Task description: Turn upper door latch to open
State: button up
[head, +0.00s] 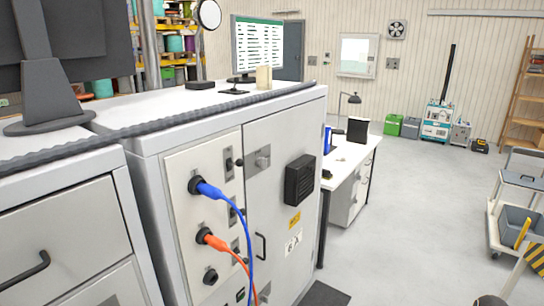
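The upper door latch (263,159) is a small grey plate with a knob, set high on the left part of the cabinet door (275,205). The door is the pale panel on the right of the cabinet's front, and it looks shut. A dark bar handle (260,247) sits lower on the same door. The latch is too small to tell how its knob is turned. My gripper is not in view.
Left of the door, a blue cable (246,235) and an orange cable (222,245) hang from sockets on a panel. A black vent box (300,180) sticks out from the door. A desk (350,165) stands beyond the cabinet. Open floor (415,210) lies to the right, before a cart (510,215).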

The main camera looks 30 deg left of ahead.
aim_at(262, 162)
jog(key=u, duration=0.4)
jog(key=i, duration=0.15)
jog(key=u, duration=4.9)
jog(key=i, duration=0.1)
jog(key=z, duration=3)
